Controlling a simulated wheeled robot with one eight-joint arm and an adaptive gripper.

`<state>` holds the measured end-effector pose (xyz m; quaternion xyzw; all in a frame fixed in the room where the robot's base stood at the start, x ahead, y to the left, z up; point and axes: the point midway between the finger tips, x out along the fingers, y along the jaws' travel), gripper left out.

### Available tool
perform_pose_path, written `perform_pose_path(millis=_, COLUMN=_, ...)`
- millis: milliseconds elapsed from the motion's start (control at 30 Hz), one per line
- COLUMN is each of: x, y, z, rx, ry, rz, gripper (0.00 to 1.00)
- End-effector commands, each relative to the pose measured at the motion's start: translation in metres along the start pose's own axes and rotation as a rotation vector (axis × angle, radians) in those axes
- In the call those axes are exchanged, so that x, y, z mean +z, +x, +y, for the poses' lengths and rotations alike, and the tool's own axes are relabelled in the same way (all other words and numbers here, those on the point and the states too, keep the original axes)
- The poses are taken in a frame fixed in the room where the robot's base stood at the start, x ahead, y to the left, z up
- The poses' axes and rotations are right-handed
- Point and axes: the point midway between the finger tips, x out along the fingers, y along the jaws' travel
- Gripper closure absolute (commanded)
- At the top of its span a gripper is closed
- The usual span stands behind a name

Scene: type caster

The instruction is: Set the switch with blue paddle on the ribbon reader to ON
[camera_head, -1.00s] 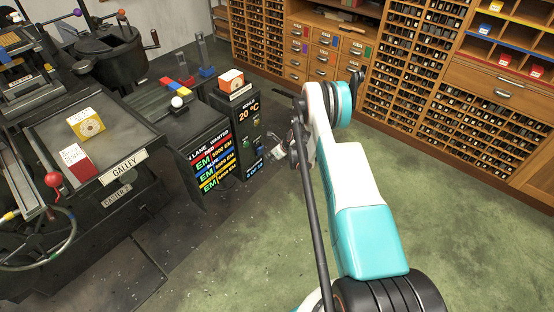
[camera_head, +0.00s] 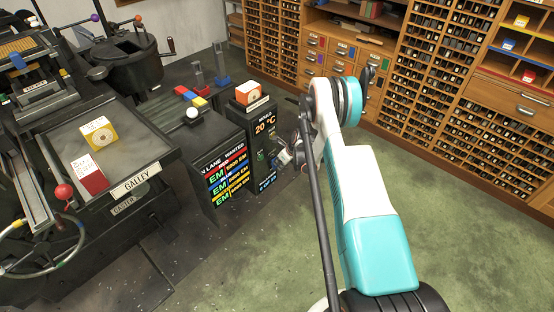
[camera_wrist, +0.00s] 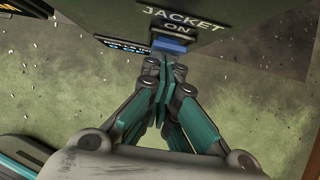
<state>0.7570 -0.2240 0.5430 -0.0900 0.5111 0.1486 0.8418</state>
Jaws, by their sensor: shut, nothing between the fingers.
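A blue paddle (camera_wrist: 169,45) sits under the words JACKET and ON on a dark panel (camera_wrist: 110,18) at the top of the wrist view. My gripper (camera_wrist: 165,68) is shut and empty, with its tips just below the paddle in the picture. I cannot tell whether they touch it. In the head view my gripper (camera_head: 287,156) is beside the right side of the dark cabinet (camera_head: 240,118) with the 20 °C display. The paddle cannot be made out there. No ribbon reader label is legible, and the paddle's set position is unclear.
A lit screen (camera_head: 228,178) with coloured text stands left of the cabinet, and an orange-and-white box (camera_head: 249,92) sits on top. The galley table (camera_head: 155,160) is further left. Type-case shelves (camera_head: 428,88) line the back. Green floor (camera_head: 455,215) is clear at right.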

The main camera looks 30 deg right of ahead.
Motion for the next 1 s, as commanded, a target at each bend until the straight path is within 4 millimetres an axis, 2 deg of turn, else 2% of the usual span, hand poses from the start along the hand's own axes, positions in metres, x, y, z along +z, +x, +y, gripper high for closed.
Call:
perform_pose_path(millis=267, x=0.002, y=0.002, z=-0.001, rx=0.000, ry=0.000, rz=-0.006, gripper=1.00)
perform_pose_path(millis=667, x=0.009, y=-0.012, z=-0.001, rx=0.000, ry=0.000, rz=-0.006, gripper=1.00)
perform_pose_path(millis=1000, x=0.009, y=-0.012, z=-0.002, rx=0.000, ry=0.000, rz=-0.006, gripper=1.00)
